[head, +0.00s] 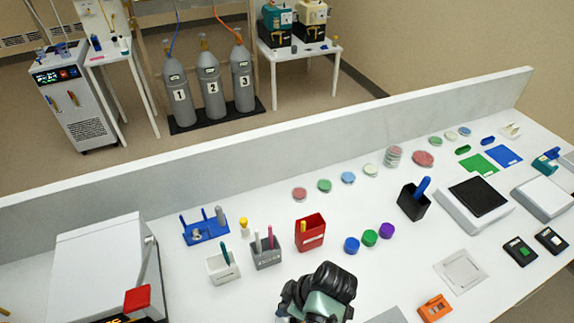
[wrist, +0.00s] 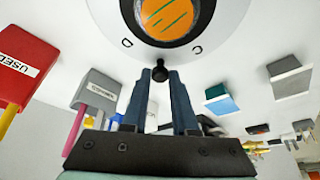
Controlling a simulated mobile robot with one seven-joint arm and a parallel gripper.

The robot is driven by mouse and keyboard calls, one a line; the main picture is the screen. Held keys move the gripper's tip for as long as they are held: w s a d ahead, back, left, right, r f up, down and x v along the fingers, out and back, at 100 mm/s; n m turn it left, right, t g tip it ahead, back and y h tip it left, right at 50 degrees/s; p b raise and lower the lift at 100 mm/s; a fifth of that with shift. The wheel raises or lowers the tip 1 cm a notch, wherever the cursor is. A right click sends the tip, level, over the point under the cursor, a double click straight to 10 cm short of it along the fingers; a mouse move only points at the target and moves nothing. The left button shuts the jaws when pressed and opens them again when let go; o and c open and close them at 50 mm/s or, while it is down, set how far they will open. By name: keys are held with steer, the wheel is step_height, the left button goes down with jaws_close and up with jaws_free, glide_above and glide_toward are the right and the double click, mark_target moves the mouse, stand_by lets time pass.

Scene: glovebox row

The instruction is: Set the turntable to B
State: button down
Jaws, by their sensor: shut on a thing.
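The turntable (wrist: 110,22) shows in the wrist view as a white round plate at the top, partly cut off by the frame. A round orange dish with green streaks (wrist: 168,18) sits in its middle, ringed in dark grey. A small black knob (wrist: 160,68) stands at the plate's near rim. My gripper (wrist: 161,76) has its two blue-grey fingers closed on this knob. In the head view my arm's dark wrist is at the bottom centre, and I cannot make out the turntable.
A red holder (head: 310,232) and a grey holder (head: 266,252) with pens stand beyond my arm. A white holder (head: 222,266) and a blue rack (head: 205,229) are to the left. Several coloured caps (head: 370,238) lie right of the red holder. A grey-white machine (head: 95,265) stands far left.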

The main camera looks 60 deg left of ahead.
steer(key=shift+s, duration=0.1)
stand_by(0.5)
steer(key=c, duration=0.7)
jaws_free()
steer(key=p+v, duration=0.1)
steer(key=v, duration=1.2)
